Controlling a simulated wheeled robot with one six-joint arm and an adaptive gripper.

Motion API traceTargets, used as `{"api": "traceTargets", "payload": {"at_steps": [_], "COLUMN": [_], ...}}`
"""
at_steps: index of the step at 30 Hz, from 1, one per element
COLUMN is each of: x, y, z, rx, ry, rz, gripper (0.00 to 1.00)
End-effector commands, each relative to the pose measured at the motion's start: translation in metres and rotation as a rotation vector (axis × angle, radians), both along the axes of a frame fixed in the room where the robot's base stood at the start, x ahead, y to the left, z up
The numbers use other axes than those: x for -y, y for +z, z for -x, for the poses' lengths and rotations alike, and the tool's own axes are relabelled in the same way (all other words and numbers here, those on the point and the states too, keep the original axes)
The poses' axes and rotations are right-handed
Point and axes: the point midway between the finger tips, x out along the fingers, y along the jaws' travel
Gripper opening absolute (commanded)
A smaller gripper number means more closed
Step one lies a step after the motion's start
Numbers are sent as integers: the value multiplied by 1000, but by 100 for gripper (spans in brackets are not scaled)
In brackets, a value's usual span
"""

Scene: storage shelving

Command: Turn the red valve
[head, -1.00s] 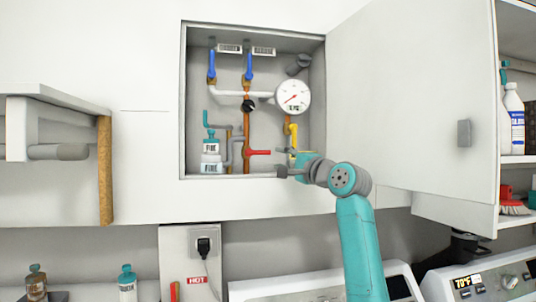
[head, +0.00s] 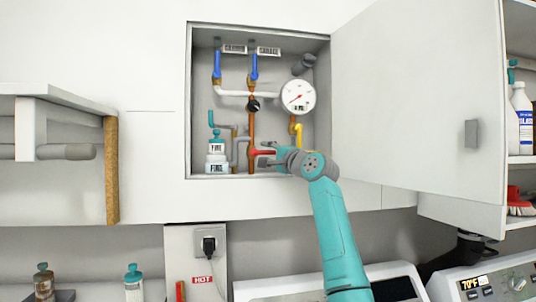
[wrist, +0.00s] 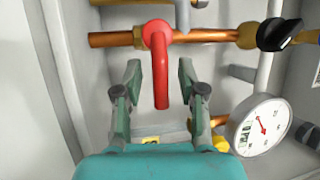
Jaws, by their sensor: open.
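The red valve (head: 262,153) is a red lever handle on the copper pipe, low inside the open wall cabinet (head: 188,100). In the wrist view the red valve (wrist: 160,62) has a round hub on the pipe and a lever reaching down between the fingers. My gripper (head: 264,153) is at the valve from the right in the head view. In the wrist view my gripper (wrist: 158,78) is open, with one finger on each side of the lever and visible gaps to both.
The cabinet door (head: 415,105) stands open to the right. A pressure gauge (head: 298,97), blue valve handles (head: 217,64), a black knob (head: 253,105) and a yellow handle (head: 298,136) are close by. A white bottle (head: 216,160) stands at the cabinet's lower left.

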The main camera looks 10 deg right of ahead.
Motion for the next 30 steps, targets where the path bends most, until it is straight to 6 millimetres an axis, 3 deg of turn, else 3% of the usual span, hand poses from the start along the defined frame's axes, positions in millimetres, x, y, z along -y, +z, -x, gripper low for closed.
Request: {"api": "traceTargets", "payload": {"at_steps": [4, 9, 22, 30], "x": [0, 0, 0, 0], "y": [0, 0, 1, 7], "z": [0, 0, 0, 0], "rx": [0, 0, -1, -1], "ry": [0, 0, 0, 0], "rz": [0, 0, 20, 147], "gripper": [40, 0, 0, 0]}}
